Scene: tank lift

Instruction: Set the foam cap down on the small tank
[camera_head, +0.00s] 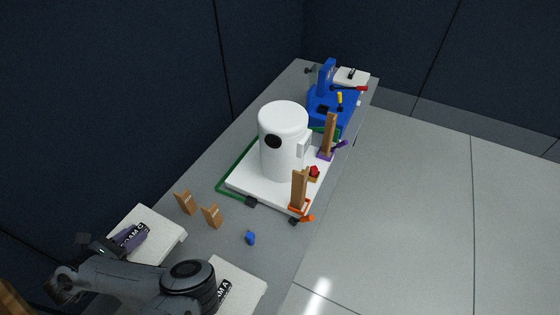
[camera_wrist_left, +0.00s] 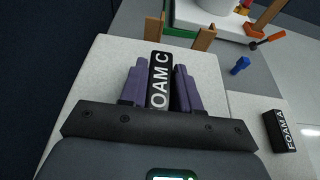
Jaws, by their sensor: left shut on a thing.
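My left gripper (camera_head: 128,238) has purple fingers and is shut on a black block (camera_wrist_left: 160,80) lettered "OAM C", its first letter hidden. In the left wrist view the fingers (camera_wrist_left: 160,88) stand on either side of this block, over a white pad (camera_wrist_left: 90,70). I cannot tell whether the block touches the pad. The only tank I see is a white upright cylinder (camera_head: 283,135) with a black disc on its side, on a white base (camera_head: 240,180); it is well away from the gripper. My right gripper is not in view.
A second white pad (camera_head: 250,280) holds a black block (camera_wrist_left: 280,131) lettered "FOAM A". Two small wooden blocks (camera_head: 185,202) and a small blue piece (camera_head: 250,238) lie between pads and tank. Wooden posts (camera_head: 299,188) with clamps line the base's right side. A blue fixture (camera_head: 330,105) stands behind.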

